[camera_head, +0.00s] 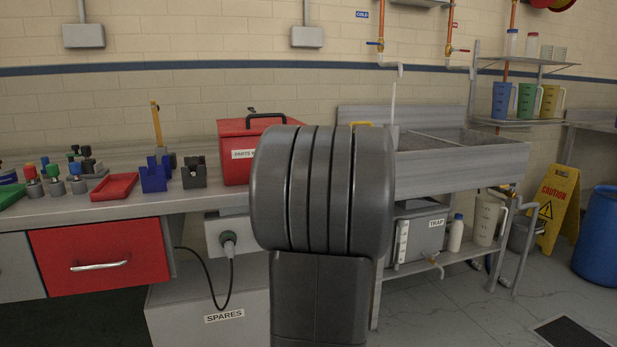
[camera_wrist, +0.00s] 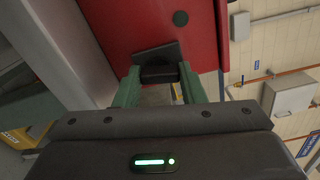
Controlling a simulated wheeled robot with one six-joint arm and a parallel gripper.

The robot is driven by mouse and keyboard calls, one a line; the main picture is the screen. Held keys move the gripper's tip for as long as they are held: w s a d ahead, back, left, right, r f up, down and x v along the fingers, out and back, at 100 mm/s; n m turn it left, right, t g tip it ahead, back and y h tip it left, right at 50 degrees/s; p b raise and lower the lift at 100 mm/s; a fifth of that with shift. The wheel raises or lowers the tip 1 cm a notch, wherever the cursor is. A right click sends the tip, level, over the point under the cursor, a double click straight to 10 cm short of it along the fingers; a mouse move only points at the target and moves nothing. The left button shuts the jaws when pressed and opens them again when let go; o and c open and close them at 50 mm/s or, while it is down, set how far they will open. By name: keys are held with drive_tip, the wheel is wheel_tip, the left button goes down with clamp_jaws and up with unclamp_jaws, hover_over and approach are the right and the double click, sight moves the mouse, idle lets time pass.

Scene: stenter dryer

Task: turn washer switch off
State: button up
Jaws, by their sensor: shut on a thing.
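The parts washer (camera_head: 233,143) is a red box with a black lid handle (camera_head: 265,118) and a partly covered "PARTS" label, standing on the bench in the head view. My dark arm hides its right part. In the wrist view its red face (camera_wrist: 120,25) fills the upper middle. A black block on a dark plate (camera_wrist: 158,52) sits against this red face and looks like the washer switch. My gripper (camera_wrist: 160,74) has green fingers on either side of the block and is shut on it. Its on or off position cannot be told. The head view does not show my gripper.
A red tray (camera_head: 115,186) and blue and dark grey blocks stand on the bench left of the washer. A steel sink (camera_head: 462,160) is to the right. A yellow caution sign (camera_head: 557,208) and blue barrel (camera_head: 600,237) stand on the floor at far right.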

drive_tip(key=shift+f+n+b, duration=0.1)
drive_tip(key=shift+n+b, duration=0.95)
drive_tip(key=shift+n, duration=0.05)
drive_tip(key=o, duration=1)
drive_tip(key=shift+s, duration=0.1)
drive_tip(key=v, duration=1.3)
drive_tip(key=shift+s+d, duration=0.15)
drive_tip(key=shift+s, duration=0.15)
